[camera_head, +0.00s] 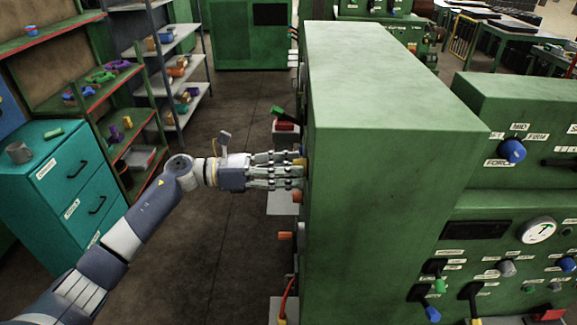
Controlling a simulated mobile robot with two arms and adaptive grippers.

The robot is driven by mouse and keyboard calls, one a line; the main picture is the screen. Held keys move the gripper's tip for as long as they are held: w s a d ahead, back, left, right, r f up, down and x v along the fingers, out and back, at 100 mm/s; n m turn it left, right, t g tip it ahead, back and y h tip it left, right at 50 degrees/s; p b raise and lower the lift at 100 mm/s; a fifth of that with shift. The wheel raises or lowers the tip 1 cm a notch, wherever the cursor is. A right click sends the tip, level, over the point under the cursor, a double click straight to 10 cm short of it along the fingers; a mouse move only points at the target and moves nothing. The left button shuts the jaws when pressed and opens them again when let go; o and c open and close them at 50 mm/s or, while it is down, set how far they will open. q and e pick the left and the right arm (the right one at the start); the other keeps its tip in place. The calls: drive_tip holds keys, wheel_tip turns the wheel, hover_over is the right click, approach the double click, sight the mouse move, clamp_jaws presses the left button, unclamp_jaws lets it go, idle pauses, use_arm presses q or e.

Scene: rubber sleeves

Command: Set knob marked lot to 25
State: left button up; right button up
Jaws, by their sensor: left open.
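My left gripper (297,172) reaches in from the left, fingers stretched out and open. Its fingertips are at the left side of the tall green machine (385,200), close to a small yellow-orange part (300,162). I cannot tell whether they touch it, and the machine's left face is seen almost edge-on. No label reading "lot" can be made out, so I cannot tell which knob is the lot knob. A blue knob (512,151) on the right panel has labels MID, FIRM and FORCE around it. My right gripper is not in view.
Orange parts (286,236) and a green handle (277,111) stick out from the machine's left side. A teal drawer cabinet (70,185) and shelves (182,75) stand at the left. The dark floor (215,240) between is clear. A gauge (538,230) sits at the right.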

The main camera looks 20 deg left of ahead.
use_arm(q)
drive_tip(key=c, duration=1.1)
drive_tip(key=shift+o, duration=0.2)
